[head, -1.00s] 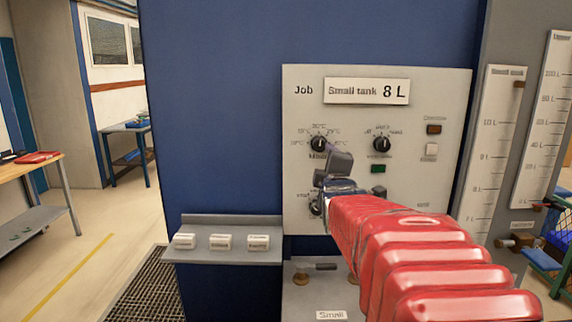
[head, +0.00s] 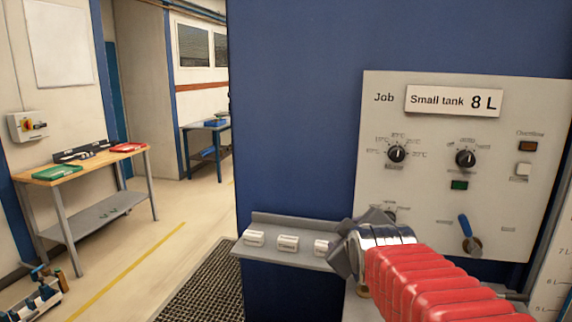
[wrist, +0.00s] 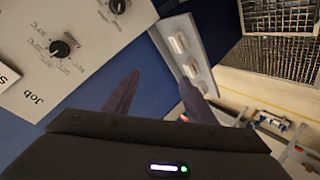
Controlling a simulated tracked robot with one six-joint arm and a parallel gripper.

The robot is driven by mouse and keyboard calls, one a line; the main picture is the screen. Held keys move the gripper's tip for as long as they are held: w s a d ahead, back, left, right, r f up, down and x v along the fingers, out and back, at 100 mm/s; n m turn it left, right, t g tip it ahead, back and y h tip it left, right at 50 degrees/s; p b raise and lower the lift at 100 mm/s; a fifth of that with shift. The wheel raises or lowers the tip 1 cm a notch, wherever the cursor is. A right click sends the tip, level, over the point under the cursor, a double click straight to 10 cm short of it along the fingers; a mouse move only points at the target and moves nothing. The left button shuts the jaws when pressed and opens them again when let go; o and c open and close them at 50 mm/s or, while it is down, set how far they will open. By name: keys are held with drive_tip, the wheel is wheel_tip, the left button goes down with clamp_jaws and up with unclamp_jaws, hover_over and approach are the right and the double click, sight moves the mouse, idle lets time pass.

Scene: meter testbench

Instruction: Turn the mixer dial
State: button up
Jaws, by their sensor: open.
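The light grey panel (head: 440,100) carries a black dial with a °C scale (head: 397,154) at upper left, which looks like the mixer dial; its small label is too blurred to read surely. Its white pointer mark points about straight up in the head view. The dial also shows in the wrist view (wrist: 64,47), to the left of the fingers. My gripper (head: 356,238) is open and empty, below and left of this dial and clear of it. In the wrist view its two fingers (wrist: 158,80) are apart over the blue wall and shelf.
A second black dial (head: 466,158) sits to the right. A lower dial (head: 390,214) is partly hidden by my gripper. A blue lever (head: 467,234) is at lower right. A narrow shelf (head: 300,255) with white labelled blocks (head: 288,243) lies left of my gripper.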

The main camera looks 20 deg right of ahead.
drive_tip(key=s+a+f+m+g+y, duration=0.2)
drive_tip(key=s+a+f+g, duration=0.1)
drive_tip(key=s+a+f, duration=0.3)
drive_tip(key=s+a+f+m+g+y, duration=0.2)
drive_tip(key=s+a+f, duration=0.5)
drive_tip(key=s+a, duration=0.4)
drive_tip(key=shift+s+a+m+g+y, duration=0.2)
drive_tip(key=shift+s+m+g+y, duration=0.15)
drive_tip(key=shift+s+g, duration=0.35)
